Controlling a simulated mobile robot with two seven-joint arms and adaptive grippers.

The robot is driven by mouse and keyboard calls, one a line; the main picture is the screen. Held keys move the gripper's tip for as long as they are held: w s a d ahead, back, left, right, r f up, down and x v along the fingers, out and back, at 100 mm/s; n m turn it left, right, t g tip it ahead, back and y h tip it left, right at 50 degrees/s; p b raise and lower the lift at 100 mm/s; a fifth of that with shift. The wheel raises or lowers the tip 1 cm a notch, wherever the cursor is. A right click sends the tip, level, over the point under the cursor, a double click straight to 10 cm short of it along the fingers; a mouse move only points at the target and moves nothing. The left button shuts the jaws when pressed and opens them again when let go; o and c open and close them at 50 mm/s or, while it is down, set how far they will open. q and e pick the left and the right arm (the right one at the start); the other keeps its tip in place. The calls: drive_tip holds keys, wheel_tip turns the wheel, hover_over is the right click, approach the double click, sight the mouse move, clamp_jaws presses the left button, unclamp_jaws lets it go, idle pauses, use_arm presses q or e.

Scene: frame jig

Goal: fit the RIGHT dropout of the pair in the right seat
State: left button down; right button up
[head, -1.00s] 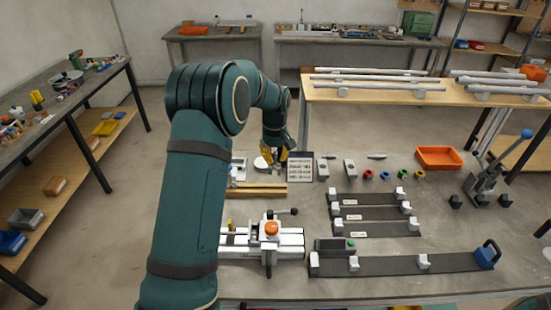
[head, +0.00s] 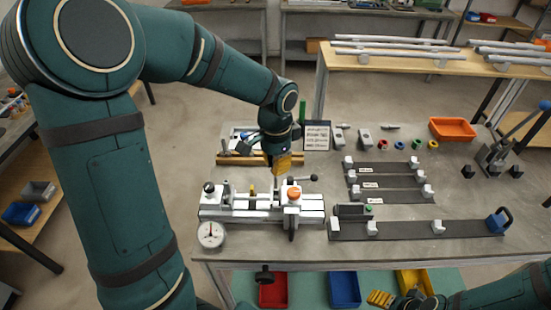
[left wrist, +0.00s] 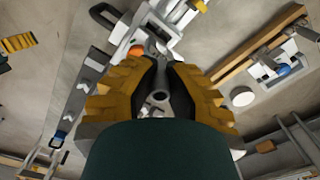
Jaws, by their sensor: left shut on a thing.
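My left gripper (head: 284,168) points down just behind the silver frame jig (head: 232,208) and its orange knob (head: 293,193). In the left wrist view its yellow fingers (left wrist: 158,92) are closed around a small dark grey part with a round hole (left wrist: 159,97), probably a dropout. The fingers hide most of it. The jig also shows in that view, with its orange knob (left wrist: 136,50) beyond the fingertips. I cannot make out the right seat. My right gripper (head: 395,299) is at the bottom right, in front of the table, its fingers partly hidden.
A sign (head: 317,135) and two light grey slotted pieces (head: 338,137) (head: 365,138) are behind. Dark strips with white blocks (head: 405,230) lie right of the jig. A wooden bar (head: 230,159) lies behind it.

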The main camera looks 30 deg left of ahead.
use_arm(q)
drive_tip(key=shift+f+b, duration=0.85)
drive_tip(key=shift+f, duration=0.3)
drive_tip(key=shift+f+b, duration=2.45)
drive_tip(key=shift+f, duration=0.6)
drive_tip(key=c, duration=1)
unclamp_jaws()
wheel_tip(320, 180, up, 12)
drive_tip(key=shift+r, duration=0.1)
